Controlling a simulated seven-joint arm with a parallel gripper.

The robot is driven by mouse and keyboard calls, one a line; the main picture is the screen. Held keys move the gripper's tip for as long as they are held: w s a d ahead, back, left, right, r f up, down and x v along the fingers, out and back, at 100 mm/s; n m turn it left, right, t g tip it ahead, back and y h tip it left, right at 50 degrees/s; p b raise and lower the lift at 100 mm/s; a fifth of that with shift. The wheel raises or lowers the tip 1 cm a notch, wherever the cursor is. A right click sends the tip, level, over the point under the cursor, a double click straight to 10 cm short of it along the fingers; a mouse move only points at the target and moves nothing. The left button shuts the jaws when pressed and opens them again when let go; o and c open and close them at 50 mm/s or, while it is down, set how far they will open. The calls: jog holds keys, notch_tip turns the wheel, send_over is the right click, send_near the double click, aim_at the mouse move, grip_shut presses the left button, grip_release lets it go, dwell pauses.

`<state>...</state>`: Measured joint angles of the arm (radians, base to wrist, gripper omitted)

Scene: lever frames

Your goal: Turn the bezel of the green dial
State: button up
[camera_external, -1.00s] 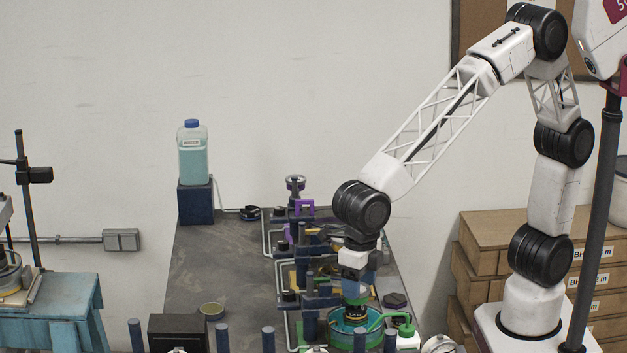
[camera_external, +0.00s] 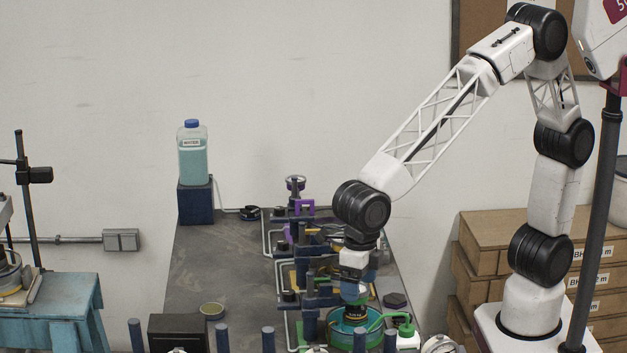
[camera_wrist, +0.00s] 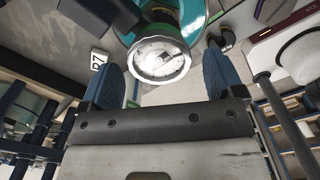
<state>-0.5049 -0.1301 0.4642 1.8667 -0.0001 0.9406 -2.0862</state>
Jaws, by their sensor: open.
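In the wrist view, a round dial (camera_wrist: 160,58) with a pale face and a metal rim lies between my fingers. A green band shows on the body behind it. In the external view, a dark body with a green upper part (camera_external: 356,301) and yellow marking stands at the teal round dish (camera_external: 340,328), directly below my gripper (camera_external: 355,289). My gripper also shows in the wrist view (camera_wrist: 162,70), with its two blue fingers spread on either side of the dial. Gaps show between the fingers and the rim. The fingertips are partly hidden in the external view.
Several pipes and dark blue posts (camera_external: 311,325) stand close to the left of my gripper. A white bottle with a green cap (camera_external: 407,337) stands at its right. A bottle of pale liquid (camera_external: 193,155) stands on a blue block farther left. The bench's left part is mostly clear.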

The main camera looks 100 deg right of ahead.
jog(key=shift+r, duration=3.9)
jog(key=shift+s+d+r+m, duration=0.2)
jog(key=shift+d+m, duration=0.1)
jog(key=shift+d, duration=0.25)
jog(key=s+d+r+m+t, duration=0.1)
jog(key=s+d+r+m, duration=0.1)
jog(key=s+d+m, duration=0.45)
jog(key=s+d+r+m, duration=0.1)
jog(key=s+d+m, duration=0.2)
jog(key=d+m, duration=0.6)
jog(key=s+d+f+m+t, duration=0.1)
jog(key=s+d+f+m, duration=0.2)
jog(key=s+d+m, duration=1)
jog(key=shift+s+d+m+t, duration=0.35)
jog(key=shift+s+d, duration=0.7)
jog(key=shift+s, duration=1.05)
